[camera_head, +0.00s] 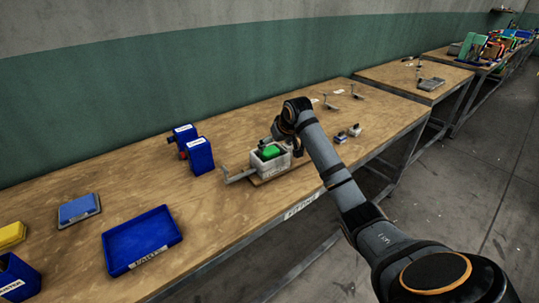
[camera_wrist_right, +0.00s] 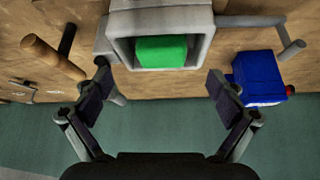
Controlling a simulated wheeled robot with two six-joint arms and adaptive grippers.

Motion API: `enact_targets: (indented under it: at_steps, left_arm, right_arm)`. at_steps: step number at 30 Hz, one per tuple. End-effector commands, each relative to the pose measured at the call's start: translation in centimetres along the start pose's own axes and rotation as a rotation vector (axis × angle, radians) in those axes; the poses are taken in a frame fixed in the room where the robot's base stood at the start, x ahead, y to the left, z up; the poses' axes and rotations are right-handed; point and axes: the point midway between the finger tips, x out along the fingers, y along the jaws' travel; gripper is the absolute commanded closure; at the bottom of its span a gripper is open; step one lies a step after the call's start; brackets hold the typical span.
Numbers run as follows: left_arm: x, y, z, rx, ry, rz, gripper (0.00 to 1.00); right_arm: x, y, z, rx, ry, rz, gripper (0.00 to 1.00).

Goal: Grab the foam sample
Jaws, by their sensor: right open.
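The foam sample is a bright green block (camera_head: 270,151) inside a grey open box of a press (camera_head: 283,161) on the wooden table. In the right wrist view the green block (camera_wrist_right: 161,51) sits within the grey box's square opening (camera_wrist_right: 206,50). My right gripper (camera_wrist_right: 160,80) is open and empty, its two fingers spread to either side below the box opening, apart from the block. In the head view the right arm reaches in over the table, and its gripper (camera_head: 295,146) is partly hidden at the press. My left gripper is not in view.
Bare tabletop lies between tray and press.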

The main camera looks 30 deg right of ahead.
Motion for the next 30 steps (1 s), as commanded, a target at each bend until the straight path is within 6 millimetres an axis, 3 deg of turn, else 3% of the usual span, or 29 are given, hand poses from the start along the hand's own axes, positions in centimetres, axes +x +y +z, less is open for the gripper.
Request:
enact_targets:
  at_steps: [3, 6, 12, 20, 30]
  left_arm:
    - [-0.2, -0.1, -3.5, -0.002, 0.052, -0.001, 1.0]
    - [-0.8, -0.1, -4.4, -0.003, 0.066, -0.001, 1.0]
    - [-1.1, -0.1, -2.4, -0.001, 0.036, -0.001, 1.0]
    - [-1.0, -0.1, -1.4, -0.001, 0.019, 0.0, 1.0]
    - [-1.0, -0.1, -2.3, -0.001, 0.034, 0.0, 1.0]
  right_arm:
    - [0.3, -0.1, -0.1, 0.001, -0.001, -0.002, 0.05]
    - [1.8, -0.2, -0.6, 0.003, -0.003, -0.003, 0.05]
    - [4.8, -0.2, -0.8, 0.001, -0.002, -0.002, 0.05]
    - [5.2, -0.1, -0.8, 0.0, 0.001, 0.0, 0.05]
    - [5.2, -0.1, -0.7, 0.0, 0.0, 0.0, 0.51]
